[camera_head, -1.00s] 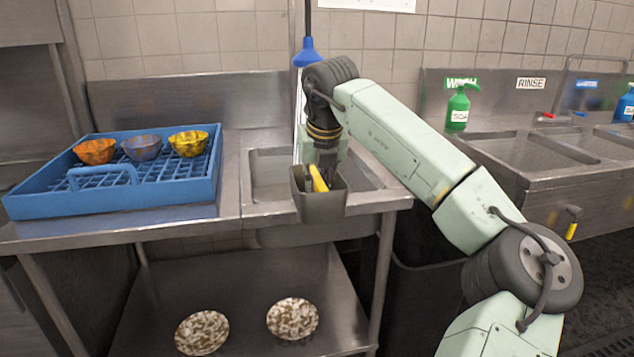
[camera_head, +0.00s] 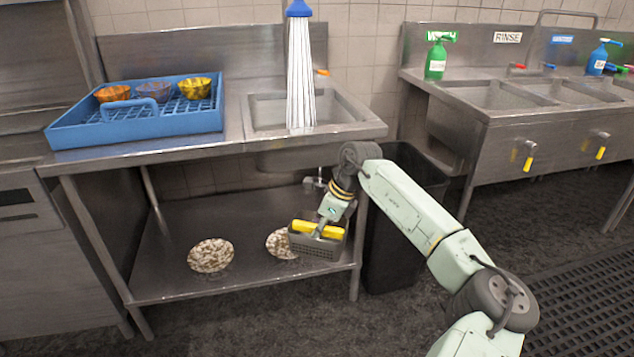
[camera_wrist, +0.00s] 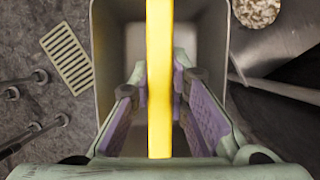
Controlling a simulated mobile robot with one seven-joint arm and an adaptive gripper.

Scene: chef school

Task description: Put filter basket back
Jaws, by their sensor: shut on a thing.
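The filter basket (camera_head: 318,246) is a grey box with a yellow handle bar (camera_head: 318,229). It hangs in front of the lower shelf, below the sink rim, and partly covers one speckled plate. My gripper (camera_head: 325,224) is shut on the yellow handle. In the wrist view the yellow handle (camera_wrist: 160,80) runs between my two purple-padded fingers, and the grey basket walls (camera_wrist: 105,45) surround them. The basket is seen from above there, and its inside looks empty where it shows. The sink basin (camera_head: 262,112) is set in the steel counter above.
White streaks (camera_head: 300,75) drop from a blue spray head (camera_head: 299,9) into the sink. A blue rack (camera_head: 140,122) with coloured bowls stands left. Another speckled plate (camera_head: 211,256) lies on the lower shelf (camera_head: 170,285). A black bin (camera_head: 400,250) stands right. The wrist view shows a slotted grate (camera_wrist: 68,58).

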